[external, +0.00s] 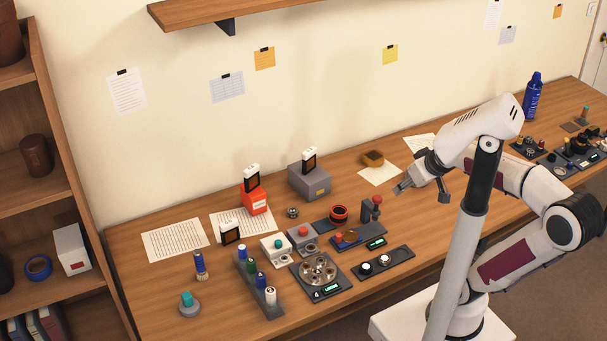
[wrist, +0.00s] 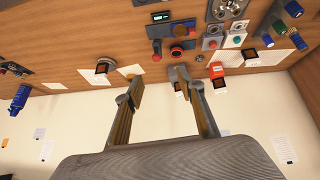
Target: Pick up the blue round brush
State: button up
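The blue round brush (external: 200,265) appears to be the short upright piece with a blue band and a pale tan part, at the left end of the bench in the external view. It stands apart from other things, behind the teal-topped grey round piece (external: 188,303). In the wrist view, blue shapes show at the right edge, but I cannot tell surely which is the brush. My gripper (external: 402,188) is far to its right, above the bench. In the wrist view my gripper (wrist: 163,78) has its fingers apart with nothing between them.
A grey rack (external: 246,276) with several coloured bottles stands right of the brush. Further right are a red box (external: 255,201), a grey box (external: 309,183) and a round metal-wheel station (external: 318,270). Paper sheets (external: 174,240) lie behind the brush. The bench's left end has free room.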

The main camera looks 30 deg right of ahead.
jog(key=w+a+r+n+t, duration=0.2)
jog(key=w+r, duration=0.1)
jog(key=w, duration=0.8)
jog(key=w+a+r+n+t, duration=0.1)
jog(key=w+a+r+t, duration=0.15)
jog(key=w, duration=0.75)
jog(key=w+a+f+n+y, duration=0.3)
jog(key=w+a+n+y, duration=0.25)
jog(key=w+a, duration=0.85)
jog(key=a+f+n+g+y, duration=0.25)
jog(key=a+f, duration=0.25)
jog(key=a, duration=0.4)
jog(key=a+f+n+g+y, duration=0.1)
jog(key=a+f+n+y, duration=0.15)
jog(key=a+f, duration=0.5)
jog(key=s+a+f+n+g+y, duration=0.3)
jog(key=s+a+f+g, duration=0.4)
jog(key=s+a+f, duration=0.3)
jog(key=shift+a+f+n+g+y, duration=0.4)
jog(key=shift+a+f+n, duration=0.1)
jog(key=shift+a, duration=0.45)
